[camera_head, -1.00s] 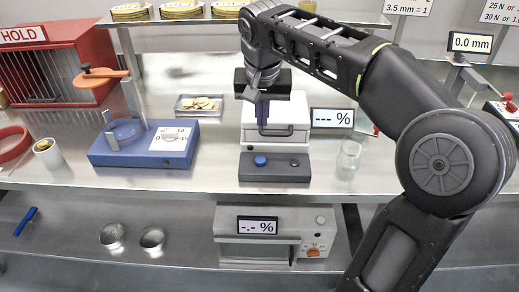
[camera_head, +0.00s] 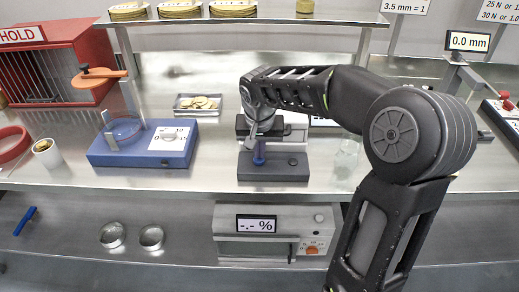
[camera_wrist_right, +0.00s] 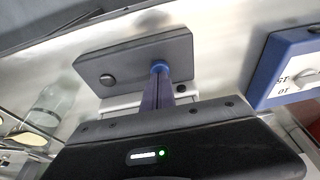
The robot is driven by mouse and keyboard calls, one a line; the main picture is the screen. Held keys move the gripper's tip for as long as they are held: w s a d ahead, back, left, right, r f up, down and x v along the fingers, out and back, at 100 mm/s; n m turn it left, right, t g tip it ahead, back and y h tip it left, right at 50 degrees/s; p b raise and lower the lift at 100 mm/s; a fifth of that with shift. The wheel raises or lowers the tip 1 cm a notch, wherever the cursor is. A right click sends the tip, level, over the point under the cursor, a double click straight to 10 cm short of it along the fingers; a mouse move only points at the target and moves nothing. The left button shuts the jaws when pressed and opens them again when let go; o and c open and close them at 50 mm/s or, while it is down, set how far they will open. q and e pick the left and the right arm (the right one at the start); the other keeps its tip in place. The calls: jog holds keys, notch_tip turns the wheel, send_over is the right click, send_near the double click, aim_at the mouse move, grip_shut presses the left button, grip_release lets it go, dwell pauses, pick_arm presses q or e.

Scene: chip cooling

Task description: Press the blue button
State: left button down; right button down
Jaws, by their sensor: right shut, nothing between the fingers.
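The blue button (camera_head: 258,162) is on the left part of a dark grey panel (camera_head: 283,174) in front of the white device. My right gripper (camera_head: 260,151) is shut and empty, with its fingertips right over the button and hiding part of it. In the right wrist view the button (camera_wrist_right: 160,65) shows as a blue rim just past the ends of the shut fingers (camera_wrist_right: 158,80). I cannot tell if they touch it. My left gripper is not in view.
A small dark button (camera_head: 293,161) sits on the same panel, to the right. A blue slicer-like device (camera_head: 120,158) stands to the left, a glass (camera_head: 347,155) to the right. A tray of chips (camera_head: 198,110) lies behind. An oven-like unit (camera_head: 227,243) is below the counter.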

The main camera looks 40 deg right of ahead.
jog(key=shift+f, duration=0.25)
